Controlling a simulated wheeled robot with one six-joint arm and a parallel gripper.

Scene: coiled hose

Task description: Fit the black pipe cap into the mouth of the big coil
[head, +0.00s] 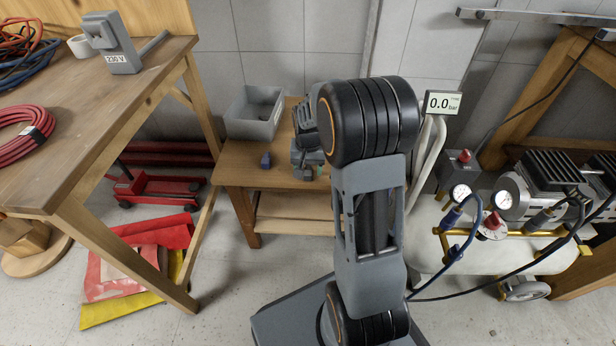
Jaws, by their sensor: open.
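A red hose coil (22,138) lies on the wooden workbench at the left, cut off by the picture's edge, with a black and white tag on it. Its mouth cannot be made out. I cannot pick out the black pipe cap in this view. My gripper (308,175) is open, pointing down over the low wooden table, partly hidden by my own arm. A small dark blue piece (265,160) stands on that table to the left of my gripper, apart from it. A small greenish thing beside my fingers is too small to tell.
A grey open bin (254,112) stands at the back of the low table (235,172). The workbench (100,125) also carries a grey 230 V box (112,42), a tape roll and other hoses. A red jack (150,188) is below. A compressor (500,240) with hoses stands right.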

